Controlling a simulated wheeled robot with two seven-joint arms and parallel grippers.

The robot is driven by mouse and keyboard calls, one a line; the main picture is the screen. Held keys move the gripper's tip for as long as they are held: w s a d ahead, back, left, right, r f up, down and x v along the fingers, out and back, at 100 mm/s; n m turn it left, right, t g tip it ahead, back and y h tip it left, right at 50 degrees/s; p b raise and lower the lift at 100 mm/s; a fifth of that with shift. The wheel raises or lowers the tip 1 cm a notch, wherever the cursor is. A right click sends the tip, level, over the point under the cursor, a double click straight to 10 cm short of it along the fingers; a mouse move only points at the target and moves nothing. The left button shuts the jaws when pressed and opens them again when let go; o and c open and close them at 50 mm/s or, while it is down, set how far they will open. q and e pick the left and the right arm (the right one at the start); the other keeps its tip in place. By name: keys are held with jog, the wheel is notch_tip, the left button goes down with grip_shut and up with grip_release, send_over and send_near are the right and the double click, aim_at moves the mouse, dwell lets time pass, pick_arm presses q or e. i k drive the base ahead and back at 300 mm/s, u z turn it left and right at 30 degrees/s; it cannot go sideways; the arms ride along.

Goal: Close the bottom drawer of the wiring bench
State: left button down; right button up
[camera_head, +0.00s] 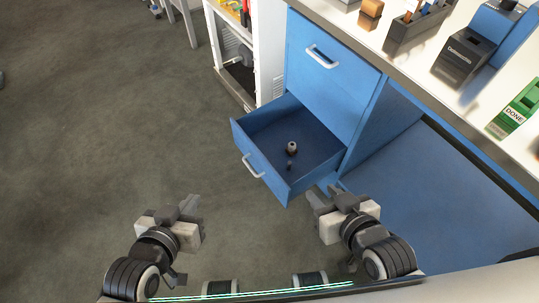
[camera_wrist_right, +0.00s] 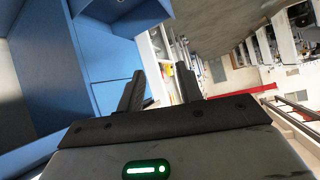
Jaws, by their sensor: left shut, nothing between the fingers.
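The wiring bench (camera_head: 318,75) is a blue cabinet with a white top. Its bottom drawer (camera_head: 262,178) is pulled out, its front facing lower left with a pale bar handle (camera_head: 252,165). A few small parts (camera_head: 292,147) lie inside it. The closed drawer above has a similar handle (camera_head: 322,56). My left gripper (camera_head: 190,203) is shut and empty over the floor, left of the drawer front and apart from it. My right gripper (camera_head: 323,194) is near the drawer's near right corner; contact cannot be told. Its fingers stand apart and empty in the right wrist view (camera_wrist_right: 160,88).
The bench top (camera_head: 405,75) holds a dark tray (camera_head: 415,28), a black box (camera_head: 463,55) and a green box marked DONE (camera_head: 517,108). A white shelf unit (camera_head: 240,60) stands left of the cabinet.

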aim_at(264, 135)
jog(key=i, duration=0.4)
jog(key=z, duration=1.95)
jog(key=k, duration=0.1)
jog(key=u, duration=1.25)
